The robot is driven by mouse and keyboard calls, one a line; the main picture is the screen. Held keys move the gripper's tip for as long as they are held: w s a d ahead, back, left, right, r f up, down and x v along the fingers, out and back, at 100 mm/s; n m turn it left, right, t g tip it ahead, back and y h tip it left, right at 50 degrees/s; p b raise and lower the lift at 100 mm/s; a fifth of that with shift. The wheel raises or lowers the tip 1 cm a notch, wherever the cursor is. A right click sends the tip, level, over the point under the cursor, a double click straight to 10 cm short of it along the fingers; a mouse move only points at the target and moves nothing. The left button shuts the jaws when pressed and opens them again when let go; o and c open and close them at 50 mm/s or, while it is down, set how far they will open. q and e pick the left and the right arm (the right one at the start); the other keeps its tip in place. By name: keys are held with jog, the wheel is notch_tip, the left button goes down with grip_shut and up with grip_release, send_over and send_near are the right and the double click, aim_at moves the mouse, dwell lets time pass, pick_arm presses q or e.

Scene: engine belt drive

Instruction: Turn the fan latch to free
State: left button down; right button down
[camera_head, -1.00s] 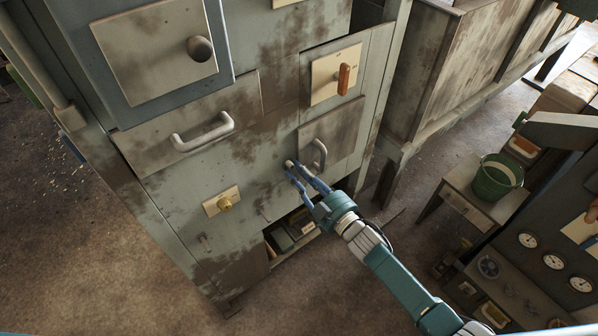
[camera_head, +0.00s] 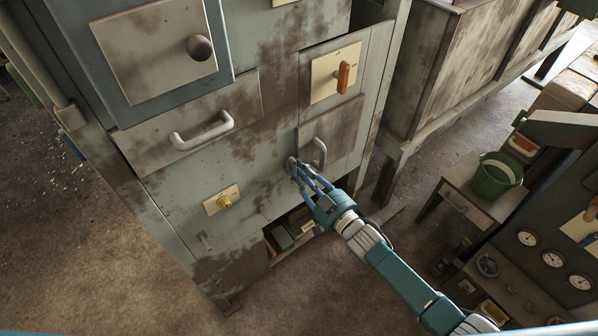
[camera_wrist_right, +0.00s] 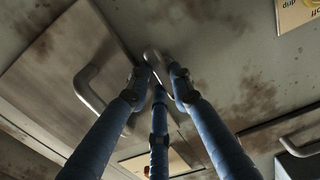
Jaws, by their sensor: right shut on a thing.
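A small grey latch (camera_wrist_right: 153,58) sits on the cabinet face just left of a small lower-right door (camera_head: 333,136). My right gripper (camera_head: 296,168) is shut on it, with its blue fingers around it; they also show in the right wrist view (camera_wrist_right: 155,75). The fingers cover much of the latch, so its exact angle is hard to tell. The small door is closed, and its curved grey handle (camera_head: 320,153) is close to the fingertips. No label naming the latch is readable. My left gripper is out of view.
An orange handle (camera_head: 343,78) on a beige plate is above the small door. A yellow knob (camera_head: 224,202) on a labelled plate is lower left. A drawer handle (camera_head: 203,132) sticks out at left. An open shelf (camera_head: 292,231) lies below my gripper. A green bucket (camera_head: 493,177) stands right.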

jog(key=shift+f, duration=0.1)
jog(key=c, duration=1.5)
grip_release()
jog(key=v, duration=1.2)
